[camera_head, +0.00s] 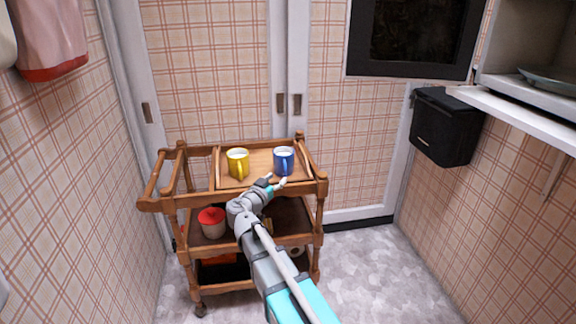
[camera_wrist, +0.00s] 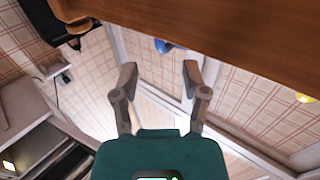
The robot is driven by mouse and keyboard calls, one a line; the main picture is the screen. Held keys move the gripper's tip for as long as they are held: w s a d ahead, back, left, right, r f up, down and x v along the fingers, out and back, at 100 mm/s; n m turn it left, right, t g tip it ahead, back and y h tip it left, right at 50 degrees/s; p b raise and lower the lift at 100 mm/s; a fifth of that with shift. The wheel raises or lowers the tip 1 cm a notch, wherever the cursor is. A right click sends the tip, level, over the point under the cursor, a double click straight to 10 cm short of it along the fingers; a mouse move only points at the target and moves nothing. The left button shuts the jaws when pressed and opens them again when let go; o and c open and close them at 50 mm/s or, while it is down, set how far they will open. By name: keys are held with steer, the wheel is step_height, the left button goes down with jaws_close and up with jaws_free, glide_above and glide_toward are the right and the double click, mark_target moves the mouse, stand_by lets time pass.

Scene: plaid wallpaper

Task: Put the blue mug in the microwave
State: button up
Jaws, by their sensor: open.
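The blue mug (camera_head: 283,161) stands upright on the top tray of a wooden cart, at its right side. A small part of the blue mug (camera_wrist: 162,46) also shows past the wood edge in the wrist view. My gripper (camera_head: 277,182) is open and empty at the tray's front edge, just in front of the blue mug and apart from it. Both fingers (camera_wrist: 160,77) are spread in the wrist view. The microwave (camera_head: 524,88) is at the upper right with its dark-windowed door (camera_head: 413,38) swung open. A plate (camera_head: 550,80) lies inside; the rest of its inside is cut off.
A yellow mug (camera_head: 237,164) stands left of the blue mug on the wooden cart (camera_head: 172,203). A red-lidded jar (camera_head: 212,222) is on the middle shelf. A black box (camera_head: 446,127) hangs on the wall below the microwave's white shelf (camera_head: 520,112). The floor right of the cart is clear.

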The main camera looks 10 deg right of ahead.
mark_target(285, 171)
steer(key=shift+w+d, duration=0.35)
steer(key=shift+w, duration=0.05)
steer(key=shift+w, duration=0.1)
steer(key=shift+x, duration=2.55)
jaws_close()
